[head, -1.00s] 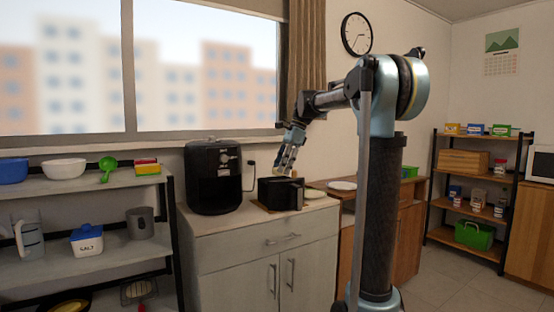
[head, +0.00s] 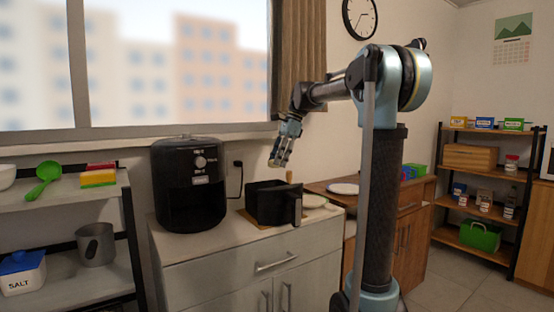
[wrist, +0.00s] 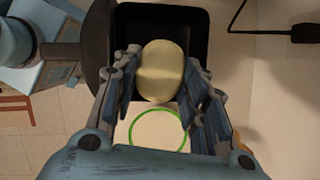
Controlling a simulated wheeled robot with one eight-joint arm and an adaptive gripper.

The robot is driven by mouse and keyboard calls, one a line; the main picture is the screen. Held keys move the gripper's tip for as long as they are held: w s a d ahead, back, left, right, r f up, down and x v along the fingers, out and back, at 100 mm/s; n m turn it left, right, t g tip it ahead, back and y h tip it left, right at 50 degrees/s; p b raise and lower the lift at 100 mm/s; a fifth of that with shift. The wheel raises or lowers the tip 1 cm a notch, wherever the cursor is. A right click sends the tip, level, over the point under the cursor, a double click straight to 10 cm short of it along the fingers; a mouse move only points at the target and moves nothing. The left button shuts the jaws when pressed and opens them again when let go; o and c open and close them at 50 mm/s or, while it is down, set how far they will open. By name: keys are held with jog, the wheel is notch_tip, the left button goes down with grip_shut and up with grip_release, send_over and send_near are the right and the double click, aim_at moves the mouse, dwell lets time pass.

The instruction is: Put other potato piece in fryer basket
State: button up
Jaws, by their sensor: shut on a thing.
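A pale yellow potato piece (wrist: 160,70) sits between the fingers of my gripper (wrist: 163,85) in the wrist view; the gripper is shut on it. The black fryer basket (head: 262,204) stands on the counter with its handle toward the front right. In the head view my gripper (head: 280,161) is above the basket, with a gap between. The wrist view shows the dark basket (wrist: 200,20) behind the potato piece. The inside of the basket is hidden in the head view and too dark to read in the wrist view.
The black air fryer (head: 190,190) stands left of the basket. A green-rimmed plate (wrist: 158,129) lies beside the basket on the counter (head: 225,238). A power cord (head: 237,180) runs along the wall behind. A shelf (head: 85,195) with kitchenware stands at the left.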

jog(key=shift+a+f, duration=0.2)
jog(key=shift+f, duration=2.65)
jog(key=o, duration=1.1)
jog(key=shift+o, duration=0.2)
jog(key=shift+r, duration=0.1)
jog(key=v, duration=1.1)
jog(key=shift+r, duration=0.35)
jog(key=shift+d, duration=0.1)
